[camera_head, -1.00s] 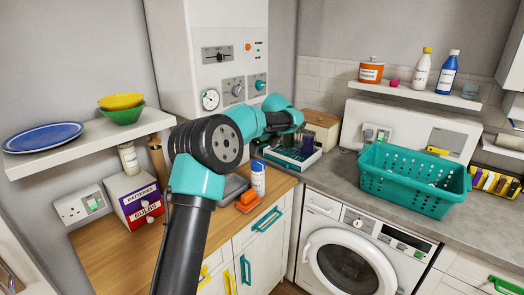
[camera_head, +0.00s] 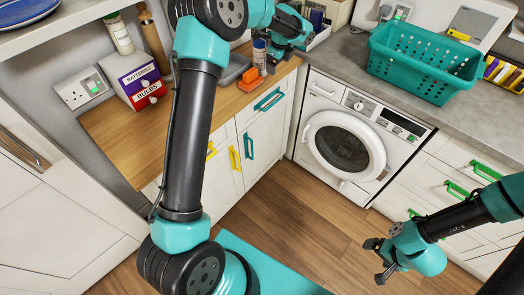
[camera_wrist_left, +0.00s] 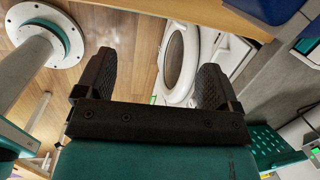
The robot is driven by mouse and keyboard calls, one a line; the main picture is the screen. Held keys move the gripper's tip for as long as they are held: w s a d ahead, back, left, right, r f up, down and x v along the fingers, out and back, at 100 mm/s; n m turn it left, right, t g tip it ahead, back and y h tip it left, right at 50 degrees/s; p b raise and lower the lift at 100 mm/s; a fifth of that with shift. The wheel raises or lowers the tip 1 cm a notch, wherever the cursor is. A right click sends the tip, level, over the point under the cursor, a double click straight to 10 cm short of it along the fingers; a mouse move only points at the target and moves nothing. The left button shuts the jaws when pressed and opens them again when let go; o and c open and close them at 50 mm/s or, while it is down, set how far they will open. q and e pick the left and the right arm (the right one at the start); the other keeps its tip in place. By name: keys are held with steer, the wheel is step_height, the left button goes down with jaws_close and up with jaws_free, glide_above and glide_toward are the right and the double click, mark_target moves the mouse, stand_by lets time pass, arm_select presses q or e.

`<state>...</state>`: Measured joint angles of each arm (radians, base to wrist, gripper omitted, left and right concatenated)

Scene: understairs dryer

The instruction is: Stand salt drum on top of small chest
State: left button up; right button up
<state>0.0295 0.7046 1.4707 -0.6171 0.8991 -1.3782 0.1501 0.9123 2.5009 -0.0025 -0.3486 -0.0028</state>
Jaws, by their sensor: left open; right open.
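The small chest (camera_head: 138,82) stands on the wooden worktop against the left wall, with a purple drawer marked BATTERIES above a red one marked BULBS. Two pale cylinders could be the salt drum; I cannot read their labels. One, with a green top (camera_head: 120,34), stands behind the chest beside a rolling pin. The other, white and blue (camera_head: 259,54), stands upright near the worktop's right end. My left gripper (camera_head: 299,38) is just right of that one, apart from it; the left wrist view shows its jaws open and empty (camera_wrist_left: 157,64). My right gripper (camera_head: 377,260) is open and empty above the floor.
An orange block (camera_head: 249,80) and a grey tray (camera_head: 233,70) lie beside the white-blue cylinder. A teal basket (camera_head: 425,60) is on the grey counter above the washing machine (camera_head: 340,140). A shelf (camera_head: 70,20) overhangs the left. The wooden worktop before the chest is clear.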

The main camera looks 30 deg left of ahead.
arm_select(q)
steer(key=s+d+f+n+h, duration=0.2)
steer(key=s+d+f+n, duration=0.3)
steer(key=s+f, duration=0.45)
steer(key=s+d+f+n+h, duration=0.35)
steer(key=s+d+f, duration=0.25)
steer(key=f, duration=0.7)
steer(key=s+d+f+n, duration=0.1)
steer(key=s+f+n, duration=0.2)
steer(key=s+n, duration=0.3)
steer(key=s+d+f+n, duration=0.2)
steer(key=s+n, duration=0.4)
steer(key=s, duration=1)
steer(key=shift+d+f+n+g, duration=0.25)
steer(key=shift+f+n+g, duration=0.15)
steer(key=shift+f, duration=0.3)
steer(key=shift+o, duration=0.4)
